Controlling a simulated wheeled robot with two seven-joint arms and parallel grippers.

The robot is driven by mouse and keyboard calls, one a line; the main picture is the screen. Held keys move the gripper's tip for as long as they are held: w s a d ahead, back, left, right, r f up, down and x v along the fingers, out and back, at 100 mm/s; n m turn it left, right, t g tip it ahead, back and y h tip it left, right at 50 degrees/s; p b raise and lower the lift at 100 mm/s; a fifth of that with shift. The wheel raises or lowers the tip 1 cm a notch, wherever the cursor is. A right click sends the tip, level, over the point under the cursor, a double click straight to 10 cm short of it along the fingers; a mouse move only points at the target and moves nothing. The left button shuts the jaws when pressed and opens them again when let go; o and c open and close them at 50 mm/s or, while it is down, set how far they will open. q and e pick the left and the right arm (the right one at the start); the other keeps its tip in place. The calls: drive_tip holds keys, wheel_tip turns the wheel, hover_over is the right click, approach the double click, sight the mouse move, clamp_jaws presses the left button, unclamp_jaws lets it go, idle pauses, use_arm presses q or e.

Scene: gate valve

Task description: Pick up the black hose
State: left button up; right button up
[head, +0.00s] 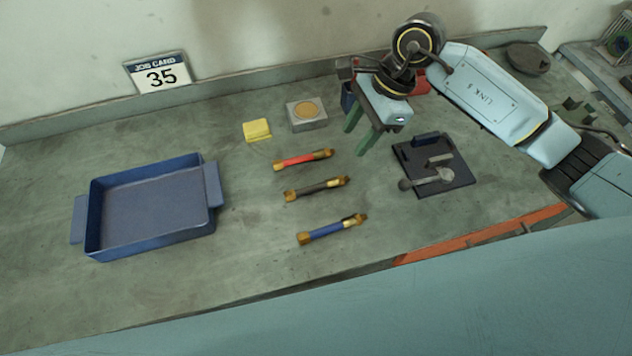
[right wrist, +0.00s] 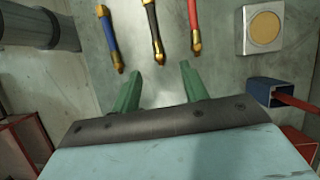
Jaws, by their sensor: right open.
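The black hose (head: 318,188) lies on the bench between the red hose (head: 303,160) and the blue hose (head: 332,229). Each has brass-coloured end fittings. In the right wrist view the black hose (right wrist: 153,28) lies ahead of the fingers, between the blue hose (right wrist: 109,36) and the red hose (right wrist: 193,22). My right gripper (head: 363,140) is open and empty, above the bench to the right of the hoses. Its two green fingers also show in the right wrist view (right wrist: 161,88), apart from the hoses. My left gripper is not in view.
A blue tray (head: 150,250) stands at the left. A yellow block (head: 257,129) and a grey block with a round tan top (head: 307,115) sit behind the hoses. A dark mat (head: 462,178) with metal parts lies at the right. Bare bench separates tray and hoses.

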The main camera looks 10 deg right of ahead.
approach(330, 181)
drive_tip(key=x, duration=0.2)
drive_tip(key=shift+w+a+f+p, duration=0.15)
drive_tip(key=shift+a+f+p, duration=0.1)
drive_tip(key=shift+f+p, duration=0.1)
drive_tip(key=shift+a+f, duration=0.2)
drive_tip(key=shift+f, duration=0.2)
drive_tip(key=p+x, duration=0.1)
drive_tip(key=x, duration=0.4)
drive_tip(key=shift+d, duration=0.2)
drive_tip(key=shift+c, duration=0.4)
clamp_jaws()
